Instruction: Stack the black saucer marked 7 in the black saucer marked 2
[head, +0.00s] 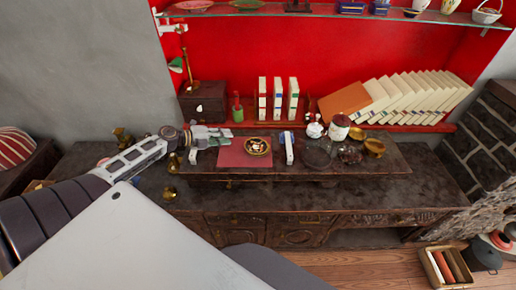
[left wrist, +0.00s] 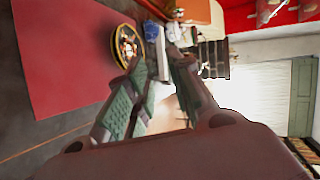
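A dark round saucer with a gold rim and a pale pattern (head: 258,146) lies on the red mat (head: 232,158) in the head view. It also shows in the left wrist view (left wrist: 128,45), close to my left fingertips; I cannot tell if they touch. Dark round dishes (head: 318,155) stand further right on the raised board. I cannot read a 7 or a 2 on any of them. My left gripper (head: 229,136) is left of the patterned saucer, above the mat's back-left part. Its green-padded fingers are apart and empty in the left wrist view (left wrist: 158,65). My right gripper is not in view.
A blue-and-white upright item (head: 289,147) stands just right of the mat. A white jar (head: 339,128) and brass bowl (head: 375,147) stand further right. Books (head: 278,100) and a dark box (head: 206,103) line the back. The cabinet's front strip (head: 380,195) is bare.

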